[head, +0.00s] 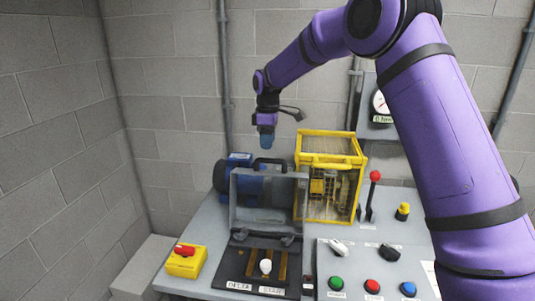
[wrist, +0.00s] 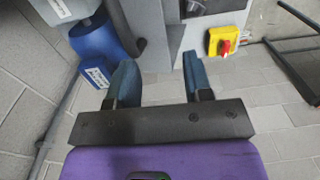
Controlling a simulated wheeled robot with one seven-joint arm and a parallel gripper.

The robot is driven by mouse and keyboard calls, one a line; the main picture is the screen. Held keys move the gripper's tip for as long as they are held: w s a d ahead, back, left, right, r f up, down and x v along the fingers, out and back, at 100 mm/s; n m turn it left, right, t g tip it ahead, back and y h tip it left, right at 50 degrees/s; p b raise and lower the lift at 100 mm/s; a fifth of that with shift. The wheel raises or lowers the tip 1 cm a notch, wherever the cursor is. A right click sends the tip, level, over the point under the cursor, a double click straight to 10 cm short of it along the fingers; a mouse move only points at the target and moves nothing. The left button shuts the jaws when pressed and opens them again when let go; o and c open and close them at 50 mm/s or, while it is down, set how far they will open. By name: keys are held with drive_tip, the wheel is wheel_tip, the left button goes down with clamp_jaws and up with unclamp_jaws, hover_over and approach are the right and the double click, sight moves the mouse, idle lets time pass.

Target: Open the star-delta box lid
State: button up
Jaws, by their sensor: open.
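The star-delta box (head: 254,268) lies on the bench top in the head view, with a black panel, brass-coloured strips, a white knob and DELTA and STAR labels. Its grey-framed lid (head: 268,216) stands upright at the back edge on hinges, so the panel is uncovered. A dark handle (head: 270,162) shows at the lid's top edge. My gripper (head: 266,140) is open and empty, above the handle and apart from it. In the wrist view its two blue fingers (wrist: 158,72) have nothing between them; a dark curved bar is partly visible beyond the left finger.
A blue motor (head: 225,175) stands behind left of the lid, a yellow guard cage (head: 330,145) behind right. A yellow box with a red switch (head: 186,262) sits at left. Buttons (head: 372,286) and a red-knobbed lever (head: 375,177) are at right. Block walls enclose the corner.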

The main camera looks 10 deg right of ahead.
wheel_tip(320, 180, up, 4)
drive_tip(key=shift+f, duration=0.25)
